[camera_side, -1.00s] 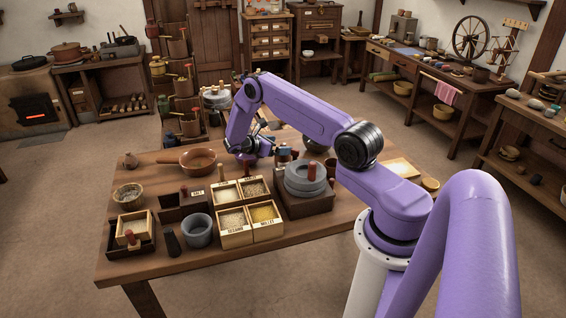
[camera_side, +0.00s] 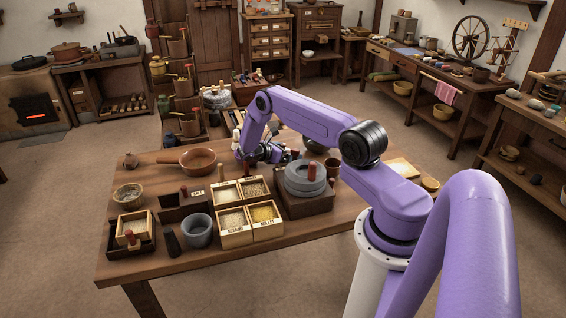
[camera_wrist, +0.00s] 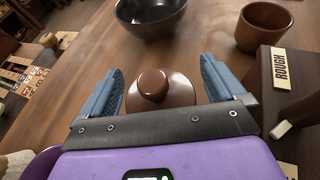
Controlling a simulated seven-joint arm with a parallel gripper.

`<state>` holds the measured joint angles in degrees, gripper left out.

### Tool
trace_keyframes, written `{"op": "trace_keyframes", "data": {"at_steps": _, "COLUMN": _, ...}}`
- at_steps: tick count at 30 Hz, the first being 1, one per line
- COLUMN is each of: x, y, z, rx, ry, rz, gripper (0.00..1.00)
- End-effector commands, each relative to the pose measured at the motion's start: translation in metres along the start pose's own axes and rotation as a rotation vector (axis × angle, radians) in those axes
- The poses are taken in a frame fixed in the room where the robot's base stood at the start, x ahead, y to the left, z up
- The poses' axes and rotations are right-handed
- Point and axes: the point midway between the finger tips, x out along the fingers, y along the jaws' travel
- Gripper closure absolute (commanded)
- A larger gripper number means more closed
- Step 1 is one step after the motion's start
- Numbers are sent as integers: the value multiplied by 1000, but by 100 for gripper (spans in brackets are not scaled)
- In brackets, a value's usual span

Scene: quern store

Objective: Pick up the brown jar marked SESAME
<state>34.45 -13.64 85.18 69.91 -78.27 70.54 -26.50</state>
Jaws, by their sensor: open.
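A brown jar (camera_wrist: 152,86) with a round knobbed lid shows from above in the wrist view. Its lower body is hidden by my gripper and no SESAME marking can be read on it from here. My gripper (camera_wrist: 163,80) is open, with one blue finger on the left of the lid and one on the right. I cannot tell whether either finger touches it. In the side view my gripper (camera_side: 268,153) is low over the back of the table, behind the round stone quern, and the jar cannot be made out there.
A dark bowl (camera_wrist: 152,16) and a brown cup (camera_wrist: 263,27) stand beyond the jar. A wooden block labelled ROUGH (camera_wrist: 281,69) is close on the right.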

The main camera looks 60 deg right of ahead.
Motion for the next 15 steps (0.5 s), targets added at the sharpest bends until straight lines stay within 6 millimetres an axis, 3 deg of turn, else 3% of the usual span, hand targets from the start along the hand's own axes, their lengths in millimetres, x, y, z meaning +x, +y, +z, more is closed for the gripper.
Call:
{"op": "trace_keyframes", "data": {"at_steps": 1, "x": 0, "y": 0, "z": 0, "rx": 0, "ry": 0, "rz": 0, "gripper": 4}}
{"op": "trace_keyframes", "data": {"at_steps": 2, "x": 0, "y": 0, "z": 0, "rx": 0, "ry": 0, "rz": 0, "gripper": 10}}
{"op": "trace_keyframes", "data": {"at_steps": 8, "x": 0, "y": 0, "z": 0, "rx": 0, "ry": 0, "rz": 0, "gripper": 74}}
{"op": "trace_keyframes", "data": {"at_steps": 15, "x": -1, "y": 1, "z": 1, "rx": 1, "ry": -1, "rz": 1, "gripper": 74}}
